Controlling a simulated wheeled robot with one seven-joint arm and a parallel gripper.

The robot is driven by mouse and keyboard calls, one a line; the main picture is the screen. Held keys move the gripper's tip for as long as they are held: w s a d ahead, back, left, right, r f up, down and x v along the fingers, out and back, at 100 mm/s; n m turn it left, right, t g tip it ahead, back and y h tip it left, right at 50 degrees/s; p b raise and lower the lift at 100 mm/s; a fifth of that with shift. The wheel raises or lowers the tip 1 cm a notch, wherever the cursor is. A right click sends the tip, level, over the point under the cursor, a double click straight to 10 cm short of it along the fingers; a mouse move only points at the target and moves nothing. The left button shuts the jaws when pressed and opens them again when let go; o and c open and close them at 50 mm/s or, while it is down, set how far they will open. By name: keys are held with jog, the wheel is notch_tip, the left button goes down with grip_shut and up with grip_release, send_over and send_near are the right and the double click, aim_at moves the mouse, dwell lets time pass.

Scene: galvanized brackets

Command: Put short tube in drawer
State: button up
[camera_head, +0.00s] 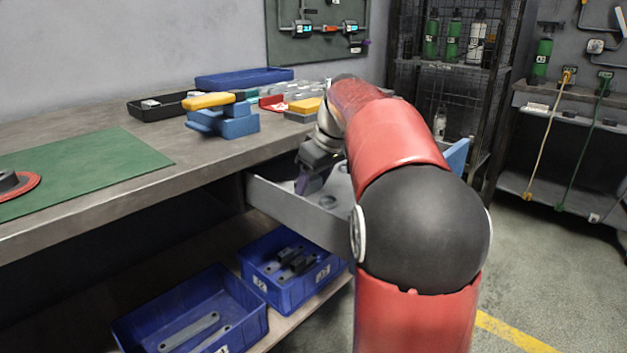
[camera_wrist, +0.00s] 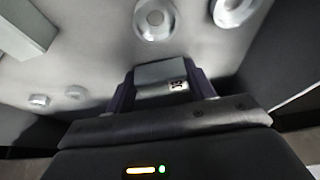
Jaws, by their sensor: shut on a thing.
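An open grey drawer (camera_head: 290,208) sticks out from under the workbench. My gripper (camera_head: 310,184) points down into it, partly hidden by my arm. In the wrist view, my gripper (camera_wrist: 161,84) is shut on a grey, box-shaped piece, the short tube (camera_wrist: 158,73), with a small dark mark on its face. The tube is between the two dark purple fingers, over the pale drawer floor (camera_wrist: 100,55). I cannot tell whether the tube touches the floor. In the head view the tube cannot be made out.
Round metal parts (camera_wrist: 155,18) and a grey block (camera_wrist: 25,28) are in the drawer. Blue bins (camera_head: 195,315) stand on the shelf below. A blue vise (camera_head: 228,120), trays (camera_head: 160,105) and a green mat (camera_head: 90,165) are on the bench. A wire rack (camera_head: 455,85) stands behind.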

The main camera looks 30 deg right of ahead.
jog(key=o, duration=1)
jog(key=shift+f, duration=0.1)
jog(key=p+v, duration=0.2)
jog(key=v, duration=1)
jog(key=shift+p, duration=0.3)
